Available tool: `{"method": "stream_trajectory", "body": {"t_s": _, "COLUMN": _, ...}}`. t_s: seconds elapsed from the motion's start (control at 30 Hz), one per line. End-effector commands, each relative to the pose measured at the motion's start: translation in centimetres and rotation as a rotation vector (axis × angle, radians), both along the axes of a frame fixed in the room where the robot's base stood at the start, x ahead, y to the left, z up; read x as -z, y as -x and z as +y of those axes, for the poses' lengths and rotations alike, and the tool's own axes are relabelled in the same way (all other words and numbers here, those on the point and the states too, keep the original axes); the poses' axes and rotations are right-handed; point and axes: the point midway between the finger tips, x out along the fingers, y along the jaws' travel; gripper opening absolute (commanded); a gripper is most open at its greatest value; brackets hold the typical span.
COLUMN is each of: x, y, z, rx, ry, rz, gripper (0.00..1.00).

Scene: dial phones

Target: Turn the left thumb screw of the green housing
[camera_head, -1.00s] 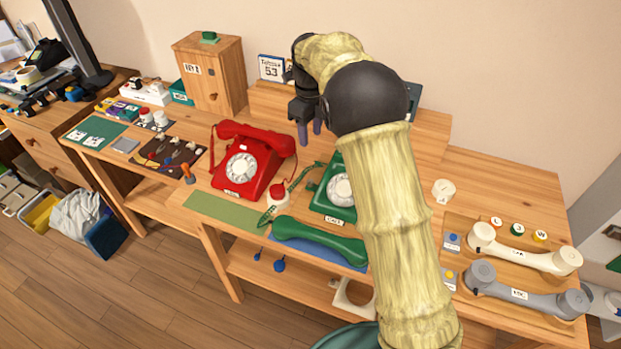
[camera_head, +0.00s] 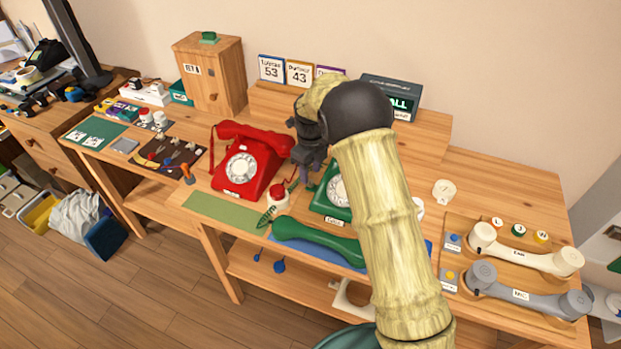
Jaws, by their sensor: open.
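The green housing (camera_head: 334,204) is a green dial phone body with a white dial, right of the red phone. My arm covers its right side and back. The left thumb screw cannot be made out; it is too small or hidden by my gripper. My gripper (camera_head: 308,182) points down at the upper left edge of the green housing, its fingers open. I cannot tell whether the fingers touch the housing or stand around anything.
The red phone (camera_head: 247,165) stands close on the left of my gripper. Cream (camera_head: 525,253) and grey (camera_head: 525,293) handsets lie at the right. A wooden cabinet (camera_head: 209,75) stands at the back left.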

Motion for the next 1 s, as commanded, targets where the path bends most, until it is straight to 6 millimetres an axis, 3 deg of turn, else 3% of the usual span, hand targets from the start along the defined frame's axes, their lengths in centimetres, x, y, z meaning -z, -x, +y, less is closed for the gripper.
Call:
{"method": "stream_trajectory", "body": {"t_s": 0.23, "x": 3.2, "y": 0.0, "z": -0.1, "rx": 0.001, "ry": 0.001, "rz": 0.001, "gripper": 0.41}}
{"method": "stream_trajectory", "body": {"t_s": 0.57, "x": 3.6, "y": 0.0, "z": 0.0, "rx": 0.000, "ry": 0.000, "rz": 0.000, "gripper": 0.41}}
{"method": "stream_trajectory", "body": {"t_s": 0.8, "x": 3.6, "y": 0.0, "z": 0.0, "rx": 0.000, "ry": 0.000, "rz": 0.000, "gripper": 0.00}}
{"method": "stream_trajectory", "body": {"t_s": 1.0, "x": 3.6, "y": 0.0, "z": 0.0, "rx": -0.005, "ry": 0.000, "rz": 0.000, "gripper": 0.00}}
